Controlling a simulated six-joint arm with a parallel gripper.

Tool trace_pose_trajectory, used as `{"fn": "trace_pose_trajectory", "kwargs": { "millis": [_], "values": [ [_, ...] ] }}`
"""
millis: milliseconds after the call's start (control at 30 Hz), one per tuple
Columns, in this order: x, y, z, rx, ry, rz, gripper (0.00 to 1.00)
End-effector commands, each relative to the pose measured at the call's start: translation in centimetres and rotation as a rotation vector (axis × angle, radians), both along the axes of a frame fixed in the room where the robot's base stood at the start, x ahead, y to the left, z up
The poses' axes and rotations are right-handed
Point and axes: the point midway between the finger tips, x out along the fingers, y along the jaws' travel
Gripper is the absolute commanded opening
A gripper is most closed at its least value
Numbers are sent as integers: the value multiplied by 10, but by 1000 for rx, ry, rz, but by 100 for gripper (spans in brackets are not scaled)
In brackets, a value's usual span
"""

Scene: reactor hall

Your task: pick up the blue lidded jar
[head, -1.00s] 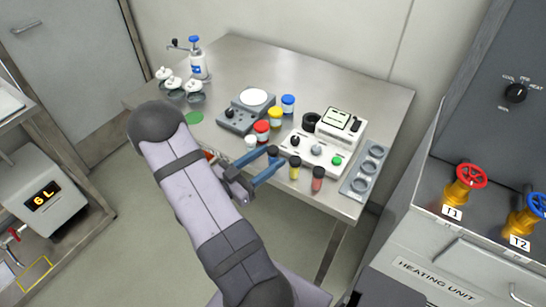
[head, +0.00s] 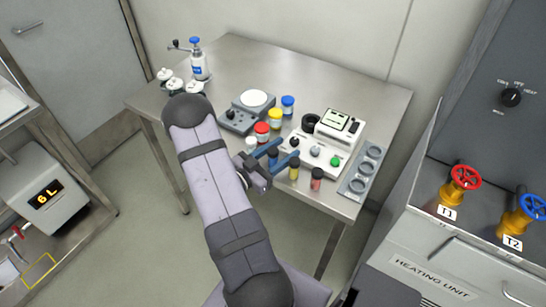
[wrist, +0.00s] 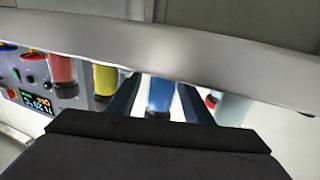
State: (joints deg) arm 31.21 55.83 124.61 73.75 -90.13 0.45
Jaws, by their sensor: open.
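A jar with a blue lid (head: 288,101) stands upright on the steel table, behind a yellow-lidded jar (head: 276,118) and a red-lidded jar (head: 262,129). My gripper (head: 287,148) is open at the table's front edge, in front of these jars and apart from the blue-lidded one. A small blue vial with a dark cap (head: 273,155) shows between its fingers in the head view. It also shows between them in the wrist view (wrist: 160,95), which looks upside down. The blue-lidded jar cannot be made out in the wrist view.
A white control box (head: 330,150) and a grey stirrer (head: 240,118) flank the jars. The table's back (head: 320,80) is clear.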

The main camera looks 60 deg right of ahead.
Motion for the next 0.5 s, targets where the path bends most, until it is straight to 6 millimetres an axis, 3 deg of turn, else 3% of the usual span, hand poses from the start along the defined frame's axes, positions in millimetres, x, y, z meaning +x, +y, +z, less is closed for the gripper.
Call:
{"fn": "trace_pose_trajectory", "kwargs": {
  "millis": [33, 200, 233, 500],
  "values": [
    [0, 0, 0, 0, 0, 0, 46],
    [0, 0, 0, 0, 0, 0, 5],
    [0, 0, 0, 0, 0, 0, 1],
    [0, 0, 0, 0, 0, 0, 1]
  ]
}}
